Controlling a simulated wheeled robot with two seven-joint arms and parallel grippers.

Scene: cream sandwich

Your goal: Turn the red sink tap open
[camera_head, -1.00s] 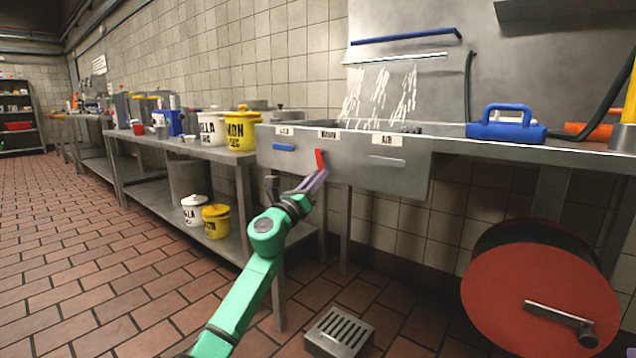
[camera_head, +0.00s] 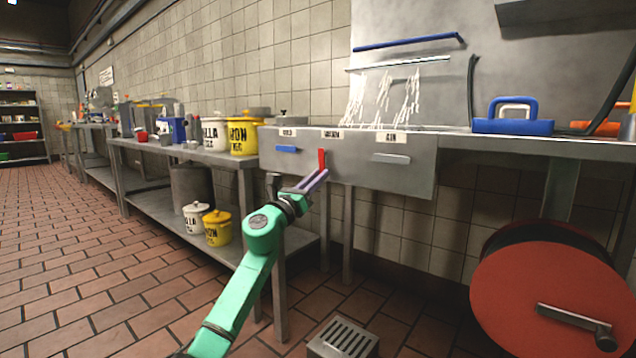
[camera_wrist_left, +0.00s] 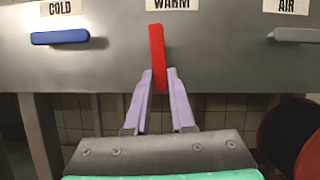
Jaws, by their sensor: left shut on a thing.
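The red sink tap (camera_head: 321,158) is a flat red handle on the front of the steel sink (camera_head: 350,178). It stands upright, under the WARM label (camera_wrist_left: 172,4), and shows large in the left wrist view (camera_wrist_left: 157,50). My left gripper (camera_head: 322,173) has its lilac fingers shut on the lower part of the red handle. In the left wrist view one finger of my left gripper (camera_wrist_left: 160,82) is on each side of it. My right gripper is not in view.
A blue handle (camera_wrist_left: 60,37) lies level under COLD and a grey one (camera_wrist_left: 298,35) under AIR. White streams (camera_head: 382,95) fall into the sink. A red reel (camera_head: 545,300) stands right; a floor drain (camera_head: 342,340) is below.

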